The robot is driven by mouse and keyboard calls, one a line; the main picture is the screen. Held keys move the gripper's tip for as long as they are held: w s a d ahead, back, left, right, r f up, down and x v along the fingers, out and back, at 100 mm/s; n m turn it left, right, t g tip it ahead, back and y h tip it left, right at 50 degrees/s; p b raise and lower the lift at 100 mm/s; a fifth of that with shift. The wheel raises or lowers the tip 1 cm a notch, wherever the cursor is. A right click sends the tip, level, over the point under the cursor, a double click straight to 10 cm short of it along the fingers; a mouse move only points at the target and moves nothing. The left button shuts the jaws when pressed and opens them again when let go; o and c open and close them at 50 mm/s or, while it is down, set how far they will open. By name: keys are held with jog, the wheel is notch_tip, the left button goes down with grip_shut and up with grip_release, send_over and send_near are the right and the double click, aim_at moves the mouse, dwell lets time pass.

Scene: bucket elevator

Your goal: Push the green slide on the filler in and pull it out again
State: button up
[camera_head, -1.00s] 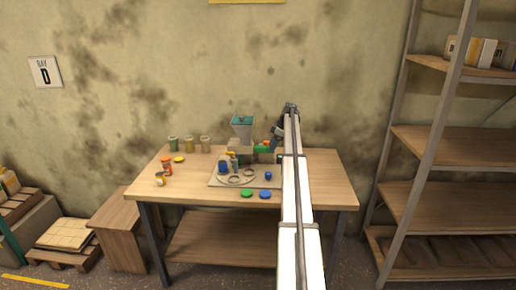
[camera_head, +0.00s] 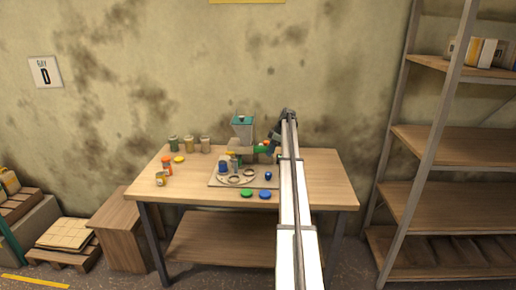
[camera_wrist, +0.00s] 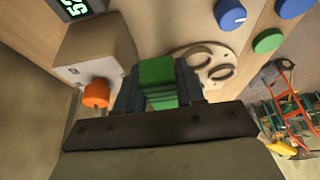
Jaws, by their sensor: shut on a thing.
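The filler (camera_head: 242,133) stands at the back of the table in the head view, a grey hopper with a teal rim. Its green slide (camera_head: 261,149) sticks out on the right side. In the wrist view the green slide (camera_wrist: 158,82) lies between the two dark fingers of my gripper (camera_wrist: 158,88), which is shut on it. The slide's far end and how deep it sits in the filler are hidden. A pale box with an orange knob (camera_wrist: 96,93) is just left of the fingers. My arm covers part of the gripper in the head view.
A green disc (camera_head: 246,193) and a blue disc (camera_head: 265,194) lie at the table's front. Several jars stand at the left. The table's right side is mostly clear.

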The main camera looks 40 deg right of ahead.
aim_at(261, 147)
jog(key=shift+w+a, duration=2.05)
jog(key=shift+s+d, duration=0.15)
jog(key=shift+d, duration=0.05)
dwell(1.7)
jog(key=shift+s+d, duration=2)
jog(key=shift+w+a, duration=0.1)
jog(key=shift+a, duration=0.05)
dwell(0.8)
jog(key=o, duration=0.7)
jog(key=shift+c, duration=0.2)
jog(key=v, duration=0.6)
